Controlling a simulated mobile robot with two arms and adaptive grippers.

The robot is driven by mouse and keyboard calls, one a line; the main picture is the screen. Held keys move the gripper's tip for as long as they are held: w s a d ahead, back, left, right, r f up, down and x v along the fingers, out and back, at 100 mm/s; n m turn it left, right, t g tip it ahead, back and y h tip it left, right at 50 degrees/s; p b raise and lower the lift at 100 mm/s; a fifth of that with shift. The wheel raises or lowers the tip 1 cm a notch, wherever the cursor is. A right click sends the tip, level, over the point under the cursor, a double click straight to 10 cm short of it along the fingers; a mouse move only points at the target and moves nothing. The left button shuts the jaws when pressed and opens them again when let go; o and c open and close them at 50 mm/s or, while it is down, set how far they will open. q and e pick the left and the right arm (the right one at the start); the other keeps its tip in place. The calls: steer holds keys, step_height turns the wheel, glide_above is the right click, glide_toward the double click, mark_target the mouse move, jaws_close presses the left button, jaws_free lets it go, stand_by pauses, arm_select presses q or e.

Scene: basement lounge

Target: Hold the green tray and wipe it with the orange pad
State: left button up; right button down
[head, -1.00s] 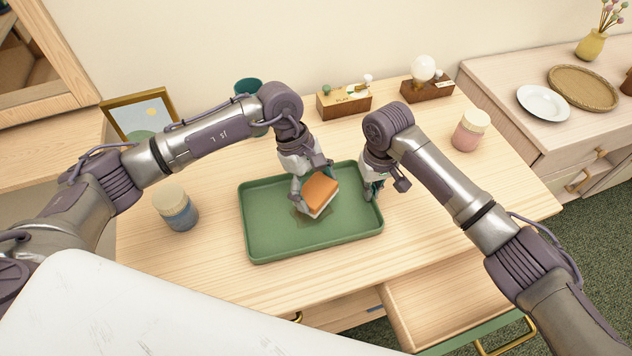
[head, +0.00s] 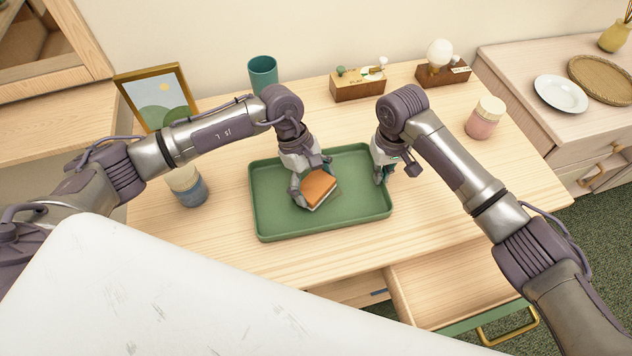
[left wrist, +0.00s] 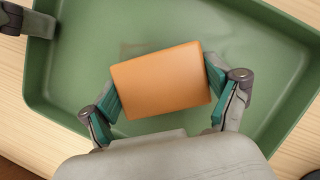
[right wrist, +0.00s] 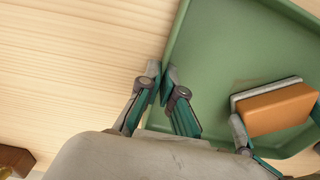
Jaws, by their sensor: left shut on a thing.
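The green tray (head: 275,220) lies flat on the wooden table. My left gripper (head: 307,186) is shut on the orange pad (head: 318,184), its fingers on two opposite sides. The pad has a pale underside and is at the tray floor, near the middle; exact contact cannot be told. In the left wrist view, a faint brown mark (left wrist: 130,47) shows on the tray beside the pad (left wrist: 160,82). My right gripper (head: 383,175) is at the tray's right rim. In the right wrist view, its fingers (right wrist: 164,98) pinch the rim, one inside and one outside.
A teal cup (head: 262,73), picture frame (head: 158,95) and wooden boxes (head: 357,90) stand behind. An open drawer (head: 450,285) juts out in front.

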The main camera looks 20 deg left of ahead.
arm_select(q)
steer(key=shift+w+d, duration=0.35)
steer(key=shift+d, duration=0.2)
steer(key=shift+w+d, duration=0.3)
steer(key=shift+d, duration=0.25)
steer(key=shift+r, duration=4.05)
